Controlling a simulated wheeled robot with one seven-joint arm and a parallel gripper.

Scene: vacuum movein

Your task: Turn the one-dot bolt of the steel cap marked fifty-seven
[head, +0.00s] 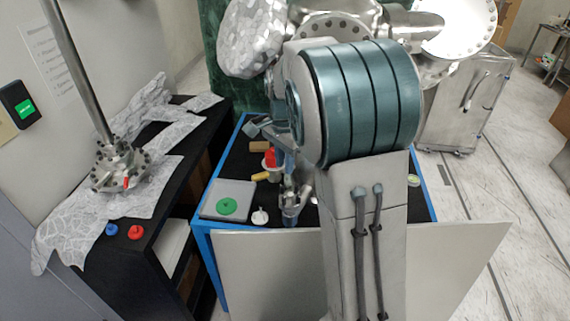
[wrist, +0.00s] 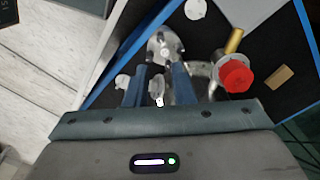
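A lobed steel piece (wrist: 165,48) lies just beyond my fingertips in the wrist view. It looks like a steel cap, but I can read no number or dots on it. In the head view steel parts (head: 293,203) show at the front of the blue-framed cart, beside my arm. My gripper (wrist: 161,70) is low over the cart with its two blue fingers apart. A small steel part (wrist: 157,88) shows between the fingers, with gaps at its sides. I cannot tell whether it touches them. My arm hides much of the cart in the head view.
The black-topped cart (head: 233,160) holds a grey tray (head: 212,195) with a green disc (head: 227,206), a white piece (head: 260,217), a red-topped container (wrist: 236,76), a yellow cylinder (wrist: 235,40) and a tan block (wrist: 279,77). A bolted steel flange (head: 120,168) stands on a foil-covered bench at left.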

